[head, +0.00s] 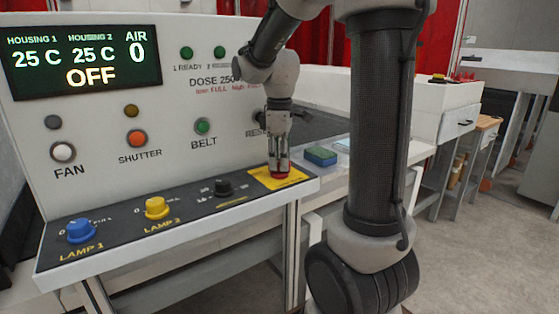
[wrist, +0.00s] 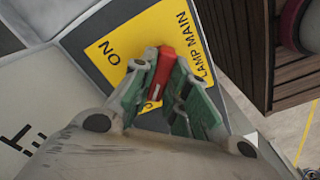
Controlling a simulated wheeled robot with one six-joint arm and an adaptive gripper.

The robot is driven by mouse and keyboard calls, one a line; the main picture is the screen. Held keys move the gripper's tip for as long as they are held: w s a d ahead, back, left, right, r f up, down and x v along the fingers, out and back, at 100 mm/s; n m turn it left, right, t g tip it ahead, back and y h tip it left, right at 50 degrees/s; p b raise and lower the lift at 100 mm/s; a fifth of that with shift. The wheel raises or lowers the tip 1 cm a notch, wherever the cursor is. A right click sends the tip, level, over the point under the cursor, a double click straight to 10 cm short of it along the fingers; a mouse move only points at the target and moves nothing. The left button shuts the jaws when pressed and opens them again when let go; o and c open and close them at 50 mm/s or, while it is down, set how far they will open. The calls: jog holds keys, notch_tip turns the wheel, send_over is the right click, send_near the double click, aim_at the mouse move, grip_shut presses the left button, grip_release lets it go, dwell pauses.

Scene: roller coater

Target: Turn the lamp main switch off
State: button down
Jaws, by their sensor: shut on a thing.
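The lamp main switch has a red handle (head: 281,176) on a yellow plate (head: 295,178) at the right end of the sloped console. In the wrist view the red handle (wrist: 163,75) stands between my fingers, and the plate (wrist: 140,32) reads "ON" and "LAMP MAIN". The other position label is mostly hidden by my fingers. The handle lies at an angle to the plate's edges; I cannot tell its exact setting. My gripper (head: 279,166) points down from above and is shut on the red handle; its green-padded fingers (wrist: 165,90) flank it.
Left along the console are a black knob (head: 223,187), a yellow lamp 2 knob (head: 156,207) and a blue lamp 1 knob (head: 81,230). The upright panel (head: 100,120) with buttons and a display reading "OFF" rises behind. A green-and-blue block (head: 321,156) lies to the right.

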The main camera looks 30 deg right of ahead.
aim_at(279, 162)
jog(key=c, duration=1.4)
grip_release()
jog(key=shift+r, duration=0.1)
notch_tip(279, 162, up, 12)
jog(key=shift+f, duration=0.1)
